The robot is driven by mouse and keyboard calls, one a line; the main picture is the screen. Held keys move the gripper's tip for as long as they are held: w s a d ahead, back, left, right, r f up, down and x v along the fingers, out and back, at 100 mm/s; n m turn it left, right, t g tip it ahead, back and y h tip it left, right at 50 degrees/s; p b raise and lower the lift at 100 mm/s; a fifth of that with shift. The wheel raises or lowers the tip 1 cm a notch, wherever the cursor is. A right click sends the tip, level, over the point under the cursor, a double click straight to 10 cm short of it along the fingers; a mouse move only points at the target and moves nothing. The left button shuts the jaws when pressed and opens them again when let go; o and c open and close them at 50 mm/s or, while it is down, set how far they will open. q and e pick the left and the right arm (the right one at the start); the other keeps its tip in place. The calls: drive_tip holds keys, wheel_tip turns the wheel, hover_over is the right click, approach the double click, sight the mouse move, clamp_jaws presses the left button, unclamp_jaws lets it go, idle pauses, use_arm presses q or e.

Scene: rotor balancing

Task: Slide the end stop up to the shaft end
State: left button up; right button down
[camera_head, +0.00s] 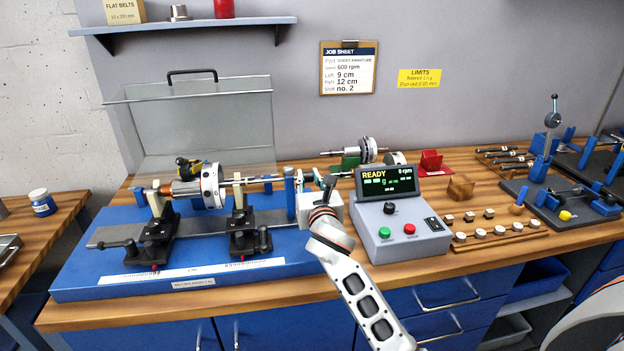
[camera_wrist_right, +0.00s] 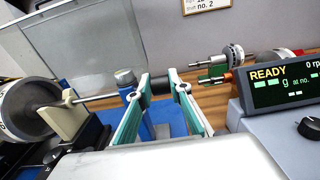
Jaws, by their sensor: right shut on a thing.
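The end stop, a blue post (camera_head: 289,184) with a grey cap, stands at the right end of the blue balancing machine; it also shows in the right wrist view (camera_wrist_right: 128,82). The rotor (camera_head: 211,186) lies across two cream supports, and its thin shaft (camera_wrist_right: 95,98) points at the post. I cannot tell whether the shaft end touches the post. My right gripper (camera_wrist_right: 160,79) is shut on a dark knob (camera_wrist_right: 160,87) just right of the post. In the head view that gripper (camera_head: 325,185) is partly hidden by its own body. My left gripper is not in view.
A control box (camera_head: 402,215) reading READY stands close to the right of my right arm. A clear guard (camera_head: 190,125) stands open behind the rotor. Another rotor (camera_head: 367,150) lies further back. Small weights (camera_head: 480,233) sit on wooden strips at right.

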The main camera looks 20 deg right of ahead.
drive_tip(key=c, duration=1.8)
unclamp_jaws()
drive_tip(key=shift+a, duration=0.15)
drive_tip(key=shift+c, duration=0.2)
drive_tip(key=v, duration=0.8)
drive_tip(key=shift+f, duration=0.1)
